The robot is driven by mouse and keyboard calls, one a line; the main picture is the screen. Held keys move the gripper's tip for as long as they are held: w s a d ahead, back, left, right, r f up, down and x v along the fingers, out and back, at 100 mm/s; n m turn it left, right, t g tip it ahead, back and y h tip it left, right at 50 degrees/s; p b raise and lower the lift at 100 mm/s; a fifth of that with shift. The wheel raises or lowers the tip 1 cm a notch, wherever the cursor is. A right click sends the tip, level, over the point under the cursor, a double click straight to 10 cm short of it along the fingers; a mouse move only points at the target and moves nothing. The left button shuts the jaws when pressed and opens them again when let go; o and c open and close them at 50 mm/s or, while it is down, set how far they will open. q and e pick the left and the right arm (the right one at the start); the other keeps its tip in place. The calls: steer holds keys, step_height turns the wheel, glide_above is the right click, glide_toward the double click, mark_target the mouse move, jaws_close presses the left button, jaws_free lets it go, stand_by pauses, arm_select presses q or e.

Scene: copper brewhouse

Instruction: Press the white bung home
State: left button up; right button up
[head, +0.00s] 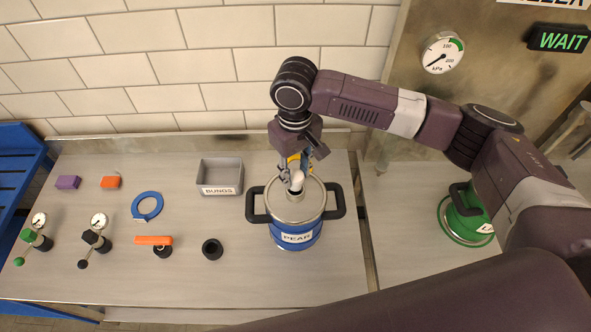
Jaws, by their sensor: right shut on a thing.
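The white bung (298,177) shows between the fingers of my right gripper (296,180), which is shut on it. The bung is at or just above the short metal neck (295,196) in the middle of the lid. The fingers partly hide it, and I cannot tell how deep it sits. My left gripper is not in view.
A grey tray labelled BUNGS (221,164) stands left of the keg. A blue ring (147,206), an orange bar (153,240), a black ring (212,249) and gauges lie further left. A green keg (465,213) stands right. A panel display (562,40) reads WAIT.

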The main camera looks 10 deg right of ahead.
mark_target(295, 175)
steer(key=shift+f+b, duration=0.35)
steer(key=shift+f, duration=1.4)
steer(key=o, duration=1.4)
steer(key=shift+c, duration=0.2)
steer(key=shift+r, duration=0.1)
step_height(295, 175, up, 2)
steer(key=shift+r+p, duration=0.1)
steer(key=shift+p, duration=0.6)
steer(key=shift+r, duration=1.45)
step_height(295, 175, up, 12)
steer(key=shift+f, duration=0.2)
